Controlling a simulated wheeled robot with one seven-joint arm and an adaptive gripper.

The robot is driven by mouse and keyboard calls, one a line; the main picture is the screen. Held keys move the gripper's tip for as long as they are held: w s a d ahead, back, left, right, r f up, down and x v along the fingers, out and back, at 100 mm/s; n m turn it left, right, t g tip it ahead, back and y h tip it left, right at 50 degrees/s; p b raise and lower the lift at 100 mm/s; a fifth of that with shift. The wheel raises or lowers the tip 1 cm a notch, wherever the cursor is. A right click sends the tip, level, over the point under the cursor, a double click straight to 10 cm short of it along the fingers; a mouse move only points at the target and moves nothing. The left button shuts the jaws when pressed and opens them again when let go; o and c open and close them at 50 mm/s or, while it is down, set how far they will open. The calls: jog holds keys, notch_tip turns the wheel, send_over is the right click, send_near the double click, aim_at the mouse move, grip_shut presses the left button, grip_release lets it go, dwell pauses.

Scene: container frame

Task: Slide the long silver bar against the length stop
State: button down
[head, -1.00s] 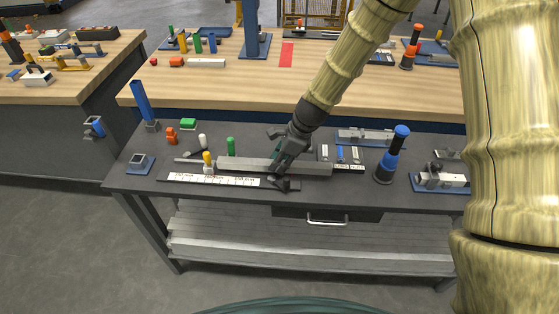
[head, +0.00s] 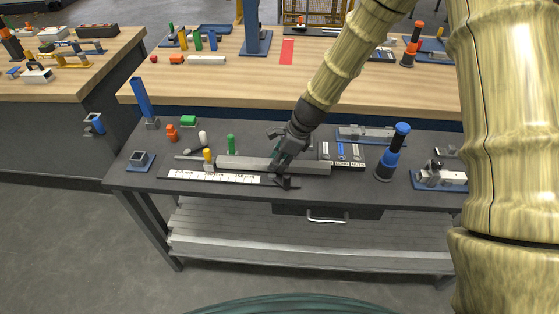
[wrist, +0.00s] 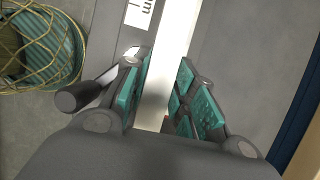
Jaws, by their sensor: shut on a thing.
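The long silver bar (head: 245,164) lies lengthwise along the front of the dark bench, behind a white ruler strip (head: 215,177). My gripper (head: 280,164) is shut on it right of its middle, with a finger on each side. In the wrist view the bar (wrist: 178,38) runs between the green pads of my gripper (wrist: 160,100). A small yellow-topped post (head: 207,155), which looks like the length stop, stands at the bar's left end. I cannot tell whether they touch. The wrist view does not show that end clearly.
A black-handled lever (head: 285,182) sits at the ruler's right end, close to my gripper. A green peg (head: 231,144) stands behind the bar. A blue and black post (head: 394,152) stands to the right. A blue-based socket (head: 140,161) is at the left.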

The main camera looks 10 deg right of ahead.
jog(key=shift+w+a, duration=0.15)
jog(key=shift+a, duration=0.35)
dwell(0.4)
jog(key=c, duration=1.1)
grip_release()
jog(key=o, duration=0.6)
jog(key=shift+r+p, duration=0.1)
jog(key=shift+p, duration=0.2)
jog(key=shift+r+p, duration=3.05)
jog(key=shift+r, duration=0.4)
jog(key=shift+f, duration=0.1)
